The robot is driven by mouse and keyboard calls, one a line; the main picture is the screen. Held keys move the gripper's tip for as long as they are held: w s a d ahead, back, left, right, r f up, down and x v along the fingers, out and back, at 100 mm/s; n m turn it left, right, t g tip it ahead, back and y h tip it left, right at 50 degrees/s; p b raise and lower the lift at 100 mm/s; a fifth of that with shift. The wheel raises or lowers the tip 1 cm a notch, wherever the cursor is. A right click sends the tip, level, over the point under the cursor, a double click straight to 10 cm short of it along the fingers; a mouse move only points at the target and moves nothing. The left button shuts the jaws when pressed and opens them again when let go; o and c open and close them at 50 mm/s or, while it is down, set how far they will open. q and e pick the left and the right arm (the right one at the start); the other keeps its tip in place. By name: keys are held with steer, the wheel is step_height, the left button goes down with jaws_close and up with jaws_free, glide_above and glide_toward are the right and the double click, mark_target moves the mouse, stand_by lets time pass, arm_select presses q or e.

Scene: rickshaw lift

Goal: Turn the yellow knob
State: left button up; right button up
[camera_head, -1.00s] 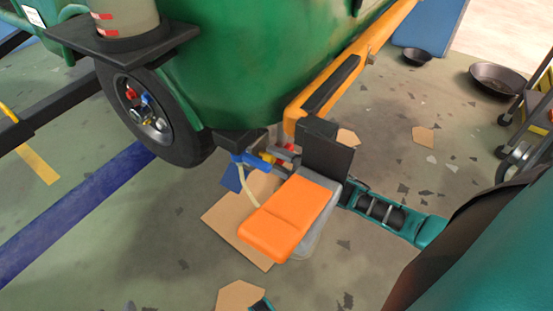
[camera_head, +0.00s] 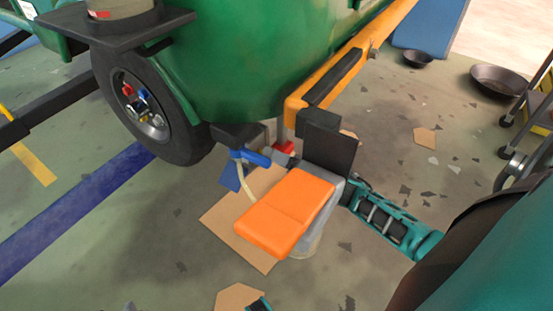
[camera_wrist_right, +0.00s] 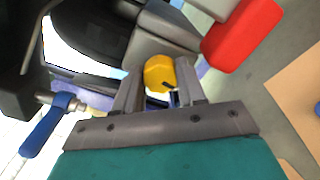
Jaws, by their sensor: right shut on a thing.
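The yellow knob (camera_wrist_right: 158,74) shows in the right wrist view, between the fingertips of my right gripper (camera_wrist_right: 157,84). The two grey fingers are closed on its sides. In the head view my right gripper (camera_head: 283,161) is low beside the green vehicle's (camera_head: 255,75) underside, and the knob is hidden there.
A red part (camera_wrist_right: 240,34) is close to the knob, and a blue lever (camera_wrist_right: 46,126) is at the left. A black wheel (camera_head: 150,105) and an orange bar (camera_head: 345,70) flank the work area. Cardboard (camera_head: 225,222) lies on the floor below.

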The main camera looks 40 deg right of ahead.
steer(key=shift+n+b, duration=0.3)
steer(key=shift+n, duration=0.5)
steer(key=o, duration=1.1)
steer(key=shift+c, duration=0.2)
steer(key=p+v, duration=0.2)
steer(key=v, duration=1.1)
